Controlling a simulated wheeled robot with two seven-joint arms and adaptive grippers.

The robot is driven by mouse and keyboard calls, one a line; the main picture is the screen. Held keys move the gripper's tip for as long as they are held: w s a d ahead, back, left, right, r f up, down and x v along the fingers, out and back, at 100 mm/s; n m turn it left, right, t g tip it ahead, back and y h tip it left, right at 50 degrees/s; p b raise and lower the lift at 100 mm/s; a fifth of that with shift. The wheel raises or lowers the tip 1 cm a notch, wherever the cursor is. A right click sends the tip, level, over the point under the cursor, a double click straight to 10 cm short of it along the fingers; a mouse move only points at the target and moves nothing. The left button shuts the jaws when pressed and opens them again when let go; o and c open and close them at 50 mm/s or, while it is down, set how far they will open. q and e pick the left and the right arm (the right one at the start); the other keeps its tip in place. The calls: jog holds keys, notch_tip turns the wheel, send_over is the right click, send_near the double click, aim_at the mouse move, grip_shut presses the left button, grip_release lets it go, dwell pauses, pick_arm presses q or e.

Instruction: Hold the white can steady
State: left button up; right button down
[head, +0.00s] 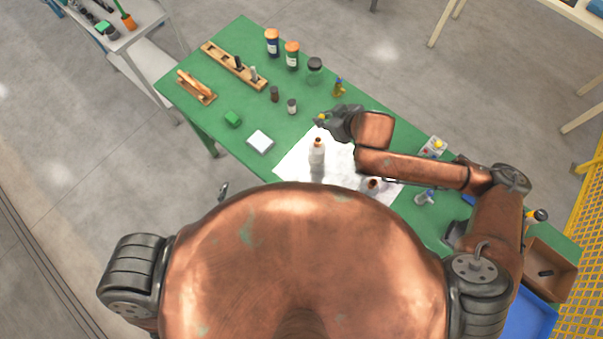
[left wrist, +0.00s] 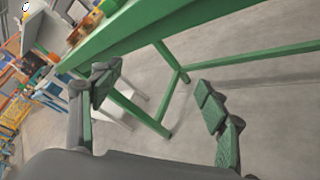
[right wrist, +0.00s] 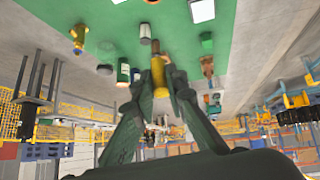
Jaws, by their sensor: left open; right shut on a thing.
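The white can (head: 317,156) with a copper-brown top stands upright on the white sheet (head: 292,163) in the head view. My right gripper (head: 323,120) is above and beyond it, apart from it. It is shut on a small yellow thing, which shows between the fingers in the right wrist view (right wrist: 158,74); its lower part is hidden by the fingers. My left gripper (head: 223,190) is beside the table's near edge, away from the can. In the left wrist view its fingers (left wrist: 160,103) are wide apart with nothing between them.
Jars (head: 291,56), a wooden rack (head: 232,66), a green block (head: 232,119) and a white square block (head: 260,142) stand on the green table (head: 200,110). Another brown-topped thing (head: 371,186) is partly hidden near my right arm. A brown box (head: 550,268) lies at right.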

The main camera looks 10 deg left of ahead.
aim_at(317, 150)
pick_arm(q)
jog(key=w+d+r+n+t+y, duration=0.1)
jog(key=w+d+r+n+t, duration=0.1)
jog(key=r+n, duration=0.3)
jog(key=w+d+r+n+t+y, duration=0.1)
jog(key=w+d+r+n+t, duration=0.15)
jog(key=r, duration=0.35)
jog(key=d+h, duration=0.1)
jog(key=d, duration=0.2)
jog(key=w+d+r+g+h, duration=0.1)
jog(key=d+h, duration=0.1)
jog(key=d, duration=0.1)
jog(key=w+d+r+m+h, duration=0.1)
jog(key=d, duration=0.2)
jog(key=shift+w+d+g+h, duration=0.15)
jog(key=shift+d+g+h, duration=0.1)
jog(key=shift+h, duration=0.15)
jog(key=d+r+h, duration=0.1)
jog(key=d, duration=0.3)
jog(key=s+d+g+h, duration=0.1)
jog(key=d+h, duration=0.1)
jog(key=d, duration=0.2)
jog(key=d+r+m+g+h, duration=0.1)
jog(key=d+h, duration=0.1)
jog(key=d, duration=0.3)
jog(key=shift+s+r, duration=0.2)
jog(key=shift+r, duration=0.15)
jog(key=x, duration=1.1)
jog(key=shift+w+d, duration=0.15)
jog(key=shift+w, duration=0.15)
